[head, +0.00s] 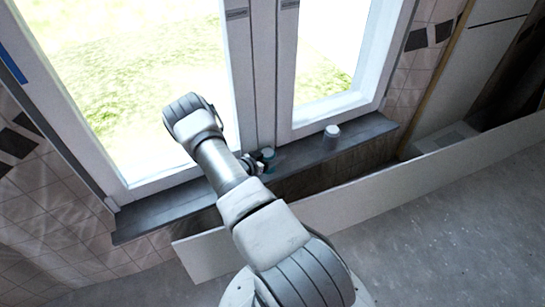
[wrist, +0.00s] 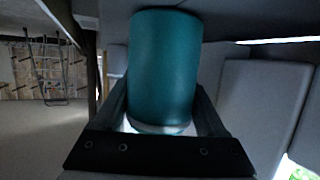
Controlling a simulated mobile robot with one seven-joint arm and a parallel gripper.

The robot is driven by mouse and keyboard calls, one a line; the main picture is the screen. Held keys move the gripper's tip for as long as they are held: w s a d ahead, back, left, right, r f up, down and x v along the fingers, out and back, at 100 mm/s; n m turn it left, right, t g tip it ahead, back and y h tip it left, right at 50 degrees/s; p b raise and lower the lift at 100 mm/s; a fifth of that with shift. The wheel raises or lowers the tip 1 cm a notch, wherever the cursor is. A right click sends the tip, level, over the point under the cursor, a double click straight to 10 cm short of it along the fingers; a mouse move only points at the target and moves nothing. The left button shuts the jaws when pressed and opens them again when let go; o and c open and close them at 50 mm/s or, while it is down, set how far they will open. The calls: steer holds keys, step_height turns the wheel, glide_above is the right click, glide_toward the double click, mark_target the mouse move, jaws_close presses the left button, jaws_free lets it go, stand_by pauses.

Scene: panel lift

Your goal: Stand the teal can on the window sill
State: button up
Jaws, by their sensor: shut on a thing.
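The teal can (wrist: 165,70) fills the middle of the wrist view, between the two dark fingers of my gripper (wrist: 165,105). My gripper is shut on it. In the head view my gripper (head: 262,160) is small and partly behind my arm, with a bit of the teal can (head: 271,167) showing beside it. Both appear at the front edge of the dark grey window sill (head: 300,152), near the middle window post. I cannot tell whether the can touches the sill.
A light grey cylinder (head: 331,138) stands on the sill to the right of my gripper. A long pale panel (head: 390,187) stands on edge in front of the sill. The sill is bare farther right and at its left end. White window frames (head: 262,75) rise behind it.

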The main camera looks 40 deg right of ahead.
steer(key=shift+f, duration=0.1)
steer(key=o, duration=1.3)
steer(key=shift+o, duration=0.2)
steer(key=shift+a+r+p, duration=0.3)
steer(key=shift+r, duration=0.05)
steer(key=p+v, duration=0.3)
steer(key=v, duration=0.8)
steer(key=shift+a+p, duration=0.2)
steer(key=shift+p, duration=0.15)
steer(key=shift+s, duration=0.1)
